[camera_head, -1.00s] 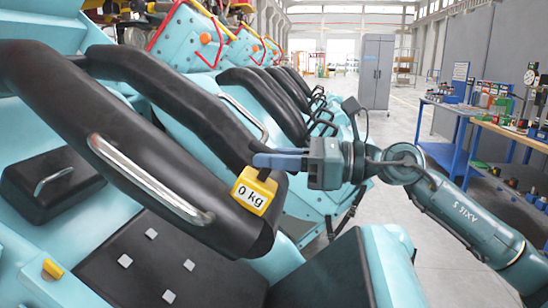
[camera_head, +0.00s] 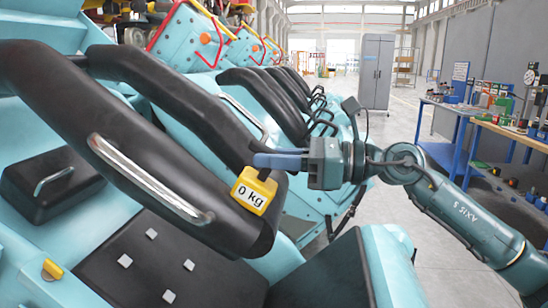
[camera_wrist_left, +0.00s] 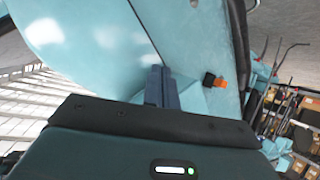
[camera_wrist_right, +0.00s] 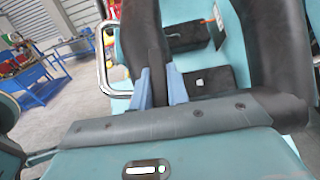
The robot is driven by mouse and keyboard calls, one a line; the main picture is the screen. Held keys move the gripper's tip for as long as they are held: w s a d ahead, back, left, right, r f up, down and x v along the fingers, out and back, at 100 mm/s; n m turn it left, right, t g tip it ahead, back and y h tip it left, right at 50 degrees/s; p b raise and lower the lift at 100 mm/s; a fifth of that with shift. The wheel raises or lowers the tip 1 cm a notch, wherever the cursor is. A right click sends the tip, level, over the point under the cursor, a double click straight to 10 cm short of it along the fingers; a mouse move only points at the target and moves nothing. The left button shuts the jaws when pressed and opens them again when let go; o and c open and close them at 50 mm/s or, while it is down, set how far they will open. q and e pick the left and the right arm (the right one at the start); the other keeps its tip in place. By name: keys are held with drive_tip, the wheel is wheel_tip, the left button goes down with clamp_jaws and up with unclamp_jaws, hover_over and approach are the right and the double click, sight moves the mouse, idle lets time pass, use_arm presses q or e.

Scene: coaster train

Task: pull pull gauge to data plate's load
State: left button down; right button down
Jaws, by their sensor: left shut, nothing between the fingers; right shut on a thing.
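My left gripper (camera_wrist_left: 158,86) shows only in the left wrist view, shut and empty beside a pale turquoise shell. I cannot make out a data plate.
More turquoise seats with black restraints (camera_head: 262,100) run back along the train. Blue workbenches (camera_head: 500,135) with tools stand at the right, and a grey cabinet (camera_head: 376,72) stands behind. The floor between train and benches is clear.

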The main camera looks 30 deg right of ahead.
drive_tip(key=shift+s+d+r, duration=0.15)
drive_tip(key=shift+d+r, duration=0.1)
drive_tip(key=shift+r, duration=0.35)
drive_tip(key=shift+s+d+r, duration=0.15)
drive_tip(key=shift+d+r, duration=0.1)
drive_tip(key=shift+r, duration=0.35)
drive_tip(key=shift+s+d+r, duration=0.15)
drive_tip(key=shift+d+r, duration=0.1)
drive_tip(key=shift+r, duration=0.35)
drive_tip(key=c, duration=1.4)
unclamp_jaws()
drive_tip(key=shift+s, duration=0.15)
drive_tip(key=shift+c, duration=0.2)
drive_tip(key=shift+o, duration=0.4)
drive_tip(key=shift+f, duration=0.1)
use_arm(q)
drive_tip(key=shift+f, duration=0.15)
use_arm(e)
drive_tip(key=shift+d+f, duration=0.1)
